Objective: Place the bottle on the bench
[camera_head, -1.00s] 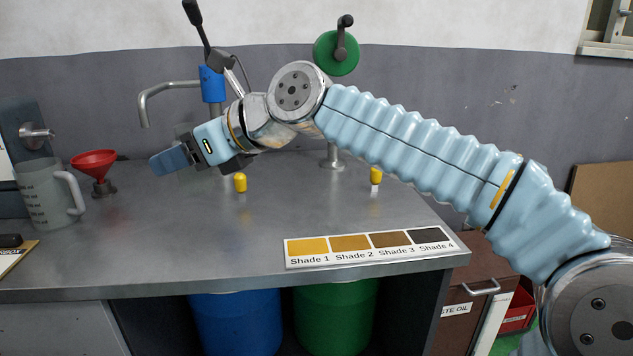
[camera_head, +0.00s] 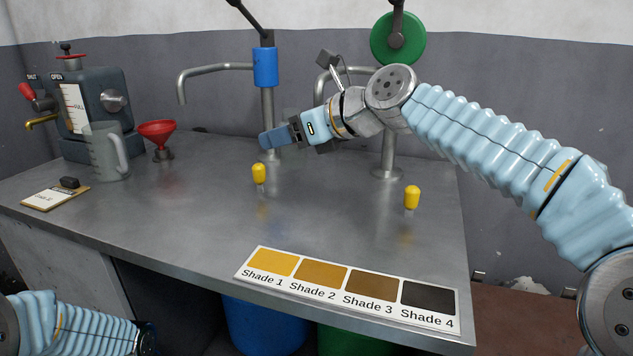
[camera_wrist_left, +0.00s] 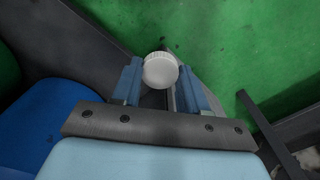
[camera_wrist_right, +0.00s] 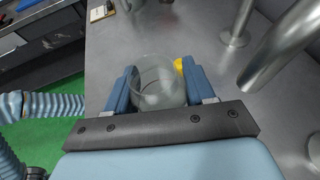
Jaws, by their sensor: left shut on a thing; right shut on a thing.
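My right gripper (camera_head: 280,137) is above the bench (camera_head: 200,215), near the blue-collared tap. In the right wrist view its fingers (camera_wrist_right: 160,85) are shut on a clear, open-topped bottle (camera_wrist_right: 157,80). The bottle barely shows in the head view, so I cannot tell whether it touches the bench. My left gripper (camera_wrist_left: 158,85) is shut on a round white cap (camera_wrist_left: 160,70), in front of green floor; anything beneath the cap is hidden. In the head view only the left forearm shows, at the bottom left.
A clear jug (camera_head: 105,150), red funnel (camera_head: 157,133) and clipboard (camera_head: 55,196) are at the left. Two yellow caps (camera_head: 259,174) (camera_head: 412,197) stand near the tap posts. A shade card (camera_head: 350,287) lies along the front edge. The middle of the bench is clear.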

